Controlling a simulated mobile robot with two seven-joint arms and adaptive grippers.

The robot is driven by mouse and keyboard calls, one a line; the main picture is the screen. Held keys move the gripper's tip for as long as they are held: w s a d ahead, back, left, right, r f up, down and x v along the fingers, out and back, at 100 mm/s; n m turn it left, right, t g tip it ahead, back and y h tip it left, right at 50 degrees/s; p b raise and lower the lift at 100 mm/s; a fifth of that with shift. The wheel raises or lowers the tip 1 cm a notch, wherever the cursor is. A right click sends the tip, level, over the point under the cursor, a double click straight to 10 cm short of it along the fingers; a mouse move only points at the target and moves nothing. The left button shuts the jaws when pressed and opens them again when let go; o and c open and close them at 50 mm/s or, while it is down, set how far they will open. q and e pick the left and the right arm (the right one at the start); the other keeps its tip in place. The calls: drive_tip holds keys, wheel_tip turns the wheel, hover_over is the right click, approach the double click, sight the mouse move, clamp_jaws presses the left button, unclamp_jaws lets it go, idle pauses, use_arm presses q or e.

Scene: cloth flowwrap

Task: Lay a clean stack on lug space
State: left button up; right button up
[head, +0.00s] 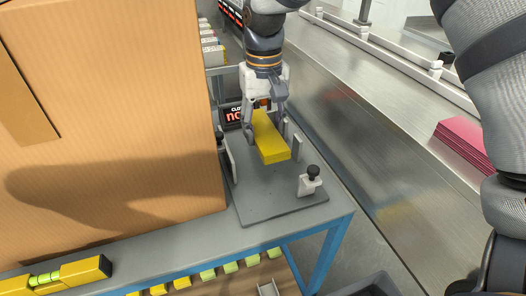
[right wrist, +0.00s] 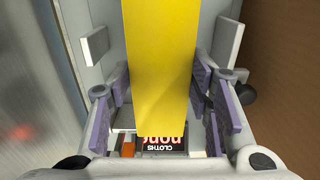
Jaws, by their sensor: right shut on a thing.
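A yellow cloth stack (head: 271,144) is held over a grey plate (head: 262,207) with upright guides and black knobs. My right gripper (head: 264,122) is shut on the stack, with fingers on both long sides. In the right wrist view the yellow stack (right wrist: 160,60) runs between the purple finger pads of the gripper (right wrist: 160,90). I cannot tell whether the stack's underside touches the plate. A pink stack (head: 464,140) lies on the steel conveyor bed (head: 385,140) at the right. My left gripper is out of view.
A large cardboard box (head: 110,110) fills the left side, close to the plate. A small dark sign (head: 233,115) stands behind the stack. A white rail (head: 400,58) runs along the conveyor. The conveyor's middle is clear.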

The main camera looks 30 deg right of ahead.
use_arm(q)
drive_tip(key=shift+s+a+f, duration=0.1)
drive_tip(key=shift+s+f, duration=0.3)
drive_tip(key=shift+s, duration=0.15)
use_arm(e)
wheel_tip(320, 180, down, 7)
drive_tip(key=shift+s+a+f, duration=0.1)
drive_tip(key=shift+s+f, duration=0.05)
drive_tip(key=shift+f, duration=0.05)
drive_tip(key=shift+f, duration=0.15)
drive_tip(key=o, duration=0.8)
drive_tip(key=shift+o, duration=0.2)
